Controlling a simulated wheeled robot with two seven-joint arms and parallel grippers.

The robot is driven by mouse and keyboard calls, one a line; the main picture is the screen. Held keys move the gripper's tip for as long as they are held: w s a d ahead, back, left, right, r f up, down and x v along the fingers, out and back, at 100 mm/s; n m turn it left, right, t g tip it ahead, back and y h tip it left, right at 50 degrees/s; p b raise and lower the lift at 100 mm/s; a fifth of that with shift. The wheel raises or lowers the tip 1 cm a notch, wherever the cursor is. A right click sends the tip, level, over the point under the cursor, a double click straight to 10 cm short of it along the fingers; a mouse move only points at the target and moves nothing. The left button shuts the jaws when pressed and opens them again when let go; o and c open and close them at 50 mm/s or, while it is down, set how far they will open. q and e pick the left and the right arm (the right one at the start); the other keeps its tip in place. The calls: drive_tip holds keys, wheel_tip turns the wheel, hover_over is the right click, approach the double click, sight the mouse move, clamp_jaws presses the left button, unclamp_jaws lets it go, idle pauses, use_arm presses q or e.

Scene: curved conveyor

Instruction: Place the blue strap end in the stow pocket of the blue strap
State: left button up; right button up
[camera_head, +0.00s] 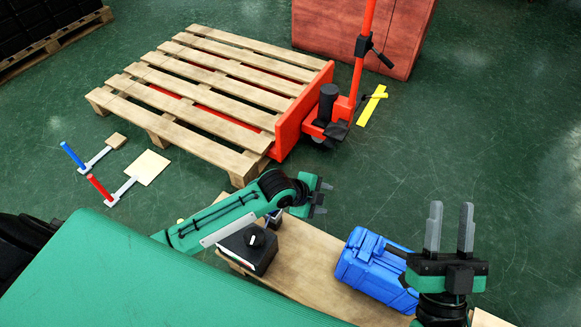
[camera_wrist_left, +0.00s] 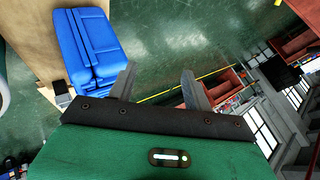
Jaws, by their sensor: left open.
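A blue rod (camera_head: 73,157) stands tilted on the green floor at the far left, by a grey bar leading to a small wooden plate (camera_head: 116,141). I cannot make out a strap or a stow pocket on it. My left gripper (camera_head: 322,198) is open and empty beyond the wooden bench, far to the right of the blue rod. Its fingers also show apart in the left wrist view (camera_wrist_left: 157,85). My right gripper (camera_head: 450,212) is open and empty, fingers pointing up, beside a blue case (camera_head: 372,270). The case also shows in the left wrist view (camera_wrist_left: 88,45).
A red rod (camera_head: 100,188) with a larger wooden plate (camera_head: 147,167) stands near the blue one. A wooden pallet (camera_head: 200,90) on a red pallet jack (camera_head: 325,115) is behind. A black box (camera_head: 247,247) sits on the bench (camera_head: 305,262). Floor at right is clear.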

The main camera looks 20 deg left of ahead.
use_arm(q)
drive_tip(key=s+d+r+n+t+h, duration=0.2)
drive_tip(key=s+r+n+t, duration=0.15)
drive_tip(key=r, duration=0.45)
drive_tip(key=s+d+r+n+t+h, duration=0.2)
drive_tip(key=r+n+t, duration=0.3)
drive_tip(key=r, duration=0.3)
drive_tip(key=s+a+r+n+t+y, duration=0.1)
drive_tip(key=s+a+r+n+t, duration=0.2)
drive_tip(key=r, duration=0.4)
drive_tip(key=s+a+r+n+t+y, duration=0.1)
drive_tip(key=s+a+r+n+t, duration=0.3)
drive_tip(key=s+r+n+t, duration=0.1)
wheel_tip(320, 180, up, 3)
drive_tip(key=shift+s+f+t+y, duration=0.1)
drive_tip(key=shift+s+t+y, duration=0.2)
drive_tip(key=shift+s+t, duration=0.55)
drive_tip(key=shift+a, duration=0.1)
